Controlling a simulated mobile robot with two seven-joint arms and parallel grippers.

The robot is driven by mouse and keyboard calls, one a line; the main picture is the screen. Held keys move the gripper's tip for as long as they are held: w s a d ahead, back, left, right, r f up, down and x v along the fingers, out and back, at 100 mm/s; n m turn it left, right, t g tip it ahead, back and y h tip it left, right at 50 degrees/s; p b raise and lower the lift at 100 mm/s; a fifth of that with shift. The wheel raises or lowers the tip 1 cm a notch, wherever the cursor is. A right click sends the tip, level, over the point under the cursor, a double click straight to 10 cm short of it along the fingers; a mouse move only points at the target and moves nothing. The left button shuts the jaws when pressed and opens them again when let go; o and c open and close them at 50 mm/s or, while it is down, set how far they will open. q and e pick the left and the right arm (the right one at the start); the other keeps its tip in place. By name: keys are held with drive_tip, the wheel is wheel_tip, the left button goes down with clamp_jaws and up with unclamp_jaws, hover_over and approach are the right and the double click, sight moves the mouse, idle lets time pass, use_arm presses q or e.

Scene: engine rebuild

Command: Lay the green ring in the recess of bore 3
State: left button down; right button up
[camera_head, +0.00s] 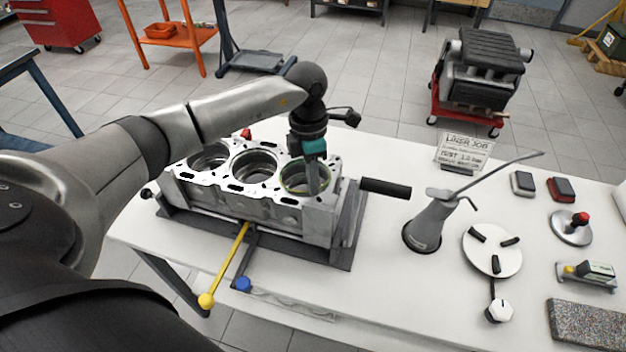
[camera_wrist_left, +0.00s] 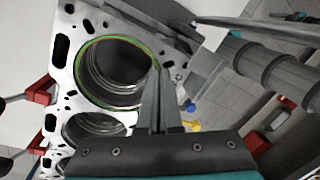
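The engine block (camera_head: 230,193) has three bores in a row on its top face. The thin green ring (camera_head: 284,186) lies around the rim of the right-most bore. In the left wrist view the green ring (camera_wrist_left: 108,38) follows the rim closely; I cannot tell whether it is fully down in the recess. My left gripper (camera_head: 313,192) points down at the right edge of this bore. In the wrist view its fingers (camera_wrist_left: 160,72) are close together, with their tips at the ring's edge. They appear shut on it and hide part of it. My right gripper is not in view.
The block sits in a fixture with a black handle (camera_head: 385,188) and a yellow-knobbed lever (camera_head: 225,265). An oil can (camera_head: 428,225), a white disc with black pads (camera_head: 492,250) and a sign (camera_head: 463,152) stand to the right. The bench front is mostly clear.

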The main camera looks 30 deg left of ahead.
use_arm(q)
drive_tip(key=c, duration=1)
unclamp_jaws()
drive_tip(key=shift+r, duration=0.15)
wheel_tip(320, 180, up, 6)
drive_tip(key=p, duration=0.4)
idle(0.8)
idle(0.8)
